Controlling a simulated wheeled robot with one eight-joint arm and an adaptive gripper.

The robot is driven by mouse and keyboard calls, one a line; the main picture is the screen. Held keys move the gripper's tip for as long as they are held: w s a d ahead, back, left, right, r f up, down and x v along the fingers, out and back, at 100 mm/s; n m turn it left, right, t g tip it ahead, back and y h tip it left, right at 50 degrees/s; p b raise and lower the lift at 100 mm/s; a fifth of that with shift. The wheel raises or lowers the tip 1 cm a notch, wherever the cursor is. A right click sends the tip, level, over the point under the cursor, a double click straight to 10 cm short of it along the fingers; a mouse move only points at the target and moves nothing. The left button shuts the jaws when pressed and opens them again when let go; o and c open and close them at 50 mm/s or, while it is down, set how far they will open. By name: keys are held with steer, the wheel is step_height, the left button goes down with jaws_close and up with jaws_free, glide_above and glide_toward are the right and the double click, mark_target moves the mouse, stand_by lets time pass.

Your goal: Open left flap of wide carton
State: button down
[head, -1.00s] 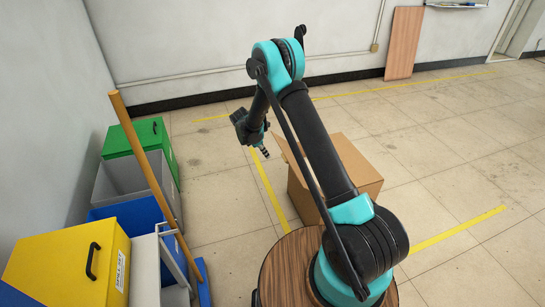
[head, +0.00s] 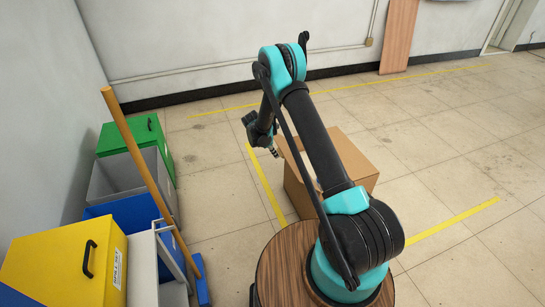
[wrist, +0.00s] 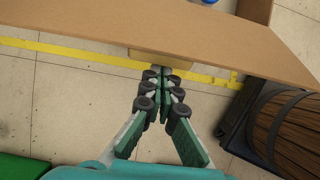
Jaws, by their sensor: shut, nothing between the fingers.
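The wide cardboard carton (head: 361,166) stands on the floor behind my arm, which hides part of it. Its left flap (head: 289,153) leans up and outward on the left side. My gripper (head: 275,152) is at this flap's outer side; I cannot tell in the head view whether they touch. In the wrist view a brown cardboard panel, apparently this flap (wrist: 225,55), crosses the upper picture. My gripper (wrist: 163,92) is shut and empty, its fingertips just below the panel's edge. A small tan piece (wrist: 160,63) shows beyond the tips.
Green (head: 140,140), grey, blue and yellow bins (head: 70,262) line the left wall, with a broom (head: 150,170) leaning in front. A wooden board (head: 398,38) stands against the back wall. Floor right of the carton is clear, with yellow tape lines.

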mark_target(284, 152)
steer(key=shift+y, duration=0.8)
steer(key=shift+w+d+r, duration=0.3)
steer(key=shift+d+r, duration=0.5)
steer(key=shift+r, duration=0.1)
steer(key=shift+w+d+r, duration=0.25)
steer(key=shift+d+r, duration=0.55)
steer(key=shift+r, duration=0.1)
